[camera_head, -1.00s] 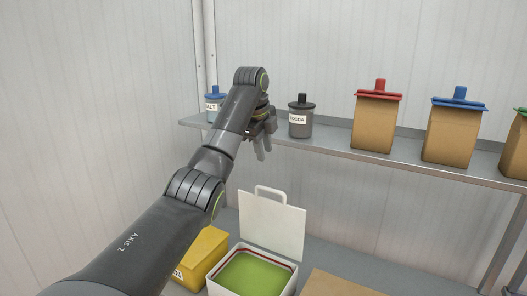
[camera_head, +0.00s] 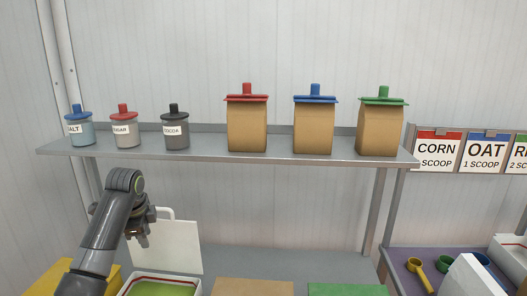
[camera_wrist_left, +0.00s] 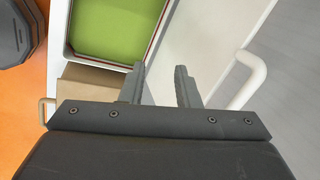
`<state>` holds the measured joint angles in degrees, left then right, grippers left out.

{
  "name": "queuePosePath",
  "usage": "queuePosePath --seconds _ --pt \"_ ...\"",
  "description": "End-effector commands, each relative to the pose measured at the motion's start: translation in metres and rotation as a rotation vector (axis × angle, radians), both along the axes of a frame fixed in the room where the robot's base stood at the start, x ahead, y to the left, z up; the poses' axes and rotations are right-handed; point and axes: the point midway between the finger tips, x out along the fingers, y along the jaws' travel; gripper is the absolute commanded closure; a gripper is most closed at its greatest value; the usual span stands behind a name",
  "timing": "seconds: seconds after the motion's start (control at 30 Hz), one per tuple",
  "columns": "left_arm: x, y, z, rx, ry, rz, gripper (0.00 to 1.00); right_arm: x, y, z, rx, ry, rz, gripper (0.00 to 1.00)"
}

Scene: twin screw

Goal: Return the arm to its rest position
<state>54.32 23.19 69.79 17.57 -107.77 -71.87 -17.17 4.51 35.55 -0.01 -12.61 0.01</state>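My left arm comes in from the lower left in the head view. Its gripper (camera_head: 138,230) hangs below the shelf, by the raised white lid (camera_head: 170,250) of a bin. In the left wrist view the two fingers (camera_wrist_left: 158,85) are apart with nothing between them. They are above the edge of the bin (camera_wrist_left: 150,60) with the green inside (camera_wrist_left: 115,22), and the white lid's handle (camera_wrist_left: 245,80) is to their right. My right gripper is not in view.
A grey shelf (camera_head: 215,153) holds the salt jar (camera_head: 80,128), sugar jar (camera_head: 125,130), cocoa jar (camera_head: 175,132) and brown bags with red (camera_head: 247,125), blue (camera_head: 313,125) and green (camera_head: 380,127) tops. Signs (camera_head: 437,152) hang at right, above scoops (camera_head: 414,264) on a purple surface.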

Motion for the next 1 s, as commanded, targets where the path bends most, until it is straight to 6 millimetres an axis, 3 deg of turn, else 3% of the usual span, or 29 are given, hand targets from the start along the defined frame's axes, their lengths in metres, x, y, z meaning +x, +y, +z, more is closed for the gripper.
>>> queuePosePath --seconds 0.03,0.2,0.5,0.73,0.9,1.0 --pt "-0.013 -0.001 -0.028 -0.006 0.003 0.038 0.71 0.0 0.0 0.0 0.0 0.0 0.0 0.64" --pt "-0.06 -0.003 -0.1 -0.035 -0.01 0.194 0.71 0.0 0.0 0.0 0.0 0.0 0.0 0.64" --pt "-0.17 -0.011 -0.193 -0.117 -0.042 0.488 0.71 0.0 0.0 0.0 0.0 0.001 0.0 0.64" --pt "-0.268 -0.017 -0.229 -0.193 -0.074 0.739 0.71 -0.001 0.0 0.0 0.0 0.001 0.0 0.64" --pt "-0.339 -0.02 -0.234 -0.248 -0.104 0.933 0.71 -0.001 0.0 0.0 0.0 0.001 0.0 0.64" --pt "-0.371 -0.021 -0.231 -0.273 -0.121 1.028 0.71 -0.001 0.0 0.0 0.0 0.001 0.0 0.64"
